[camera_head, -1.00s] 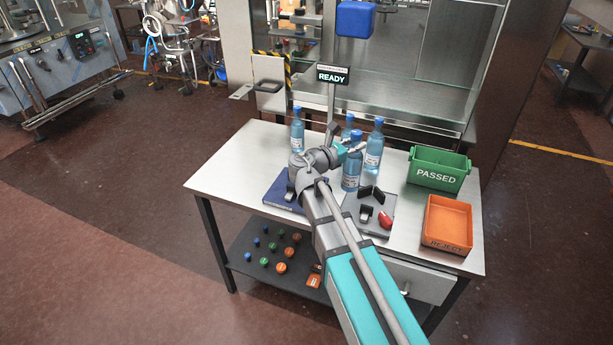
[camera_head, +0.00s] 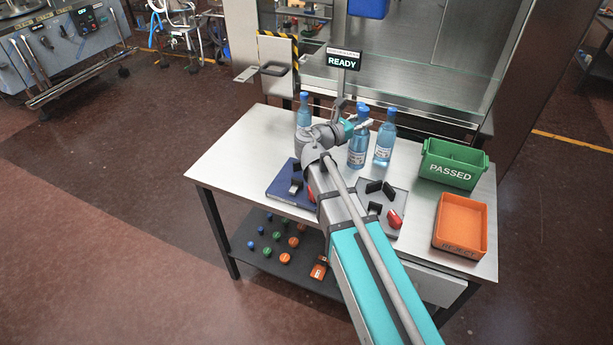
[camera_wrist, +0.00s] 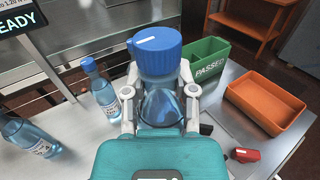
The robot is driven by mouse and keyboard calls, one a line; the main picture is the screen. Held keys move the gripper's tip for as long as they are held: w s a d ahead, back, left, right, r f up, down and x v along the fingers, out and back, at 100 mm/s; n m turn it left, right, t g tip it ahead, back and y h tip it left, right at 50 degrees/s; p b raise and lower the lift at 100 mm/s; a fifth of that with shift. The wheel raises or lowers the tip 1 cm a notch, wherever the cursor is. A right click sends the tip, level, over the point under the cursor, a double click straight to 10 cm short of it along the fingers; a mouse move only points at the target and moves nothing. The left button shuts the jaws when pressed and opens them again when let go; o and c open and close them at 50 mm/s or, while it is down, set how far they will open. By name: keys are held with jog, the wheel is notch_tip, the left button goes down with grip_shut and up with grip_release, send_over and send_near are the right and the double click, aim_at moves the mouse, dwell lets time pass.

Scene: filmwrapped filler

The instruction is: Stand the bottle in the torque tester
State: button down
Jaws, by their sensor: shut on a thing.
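In the wrist view my gripper (camera_wrist: 160,95) is shut on a clear blue bottle with a blue ribbed cap (camera_wrist: 157,52). The held bottle's cap points up and its lower part is hidden behind my gripper. In the head view my gripper (camera_head: 356,127) is among the bottles at the back of the table. One bottle stands to the right (camera_head: 385,140) and one to the left (camera_head: 303,112). What looks like the torque tester, a grey plate with black jaws and a red part (camera_head: 396,218), lies nearer the front, apart from my gripper.
The green PASSED bin (camera_head: 452,175) and orange REJECT tray (camera_head: 462,222) stand on the right of the steel table (camera_head: 228,160). A READY display (camera_head: 343,60) rises behind the bottles. A blue plate (camera_head: 282,190) lies to the left of my arm. Loose caps lie on the shelf below.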

dwell(0.3)
jog(key=w+a+r+p+v, duration=0.1)
jog(key=r+p+v, duration=0.1)
jog(key=v, duration=1.4)
jog(key=shift+a+g, duration=0.25)
jog(key=shift+g, duration=0.05)
jog(key=shift+r, duration=0.1)
jog(key=w+a+f+b, duration=0.3)
jog(key=w+f+b, duration=0.6)
jog(key=w, duration=0.3)
jog(key=shift+w, duration=0.35)
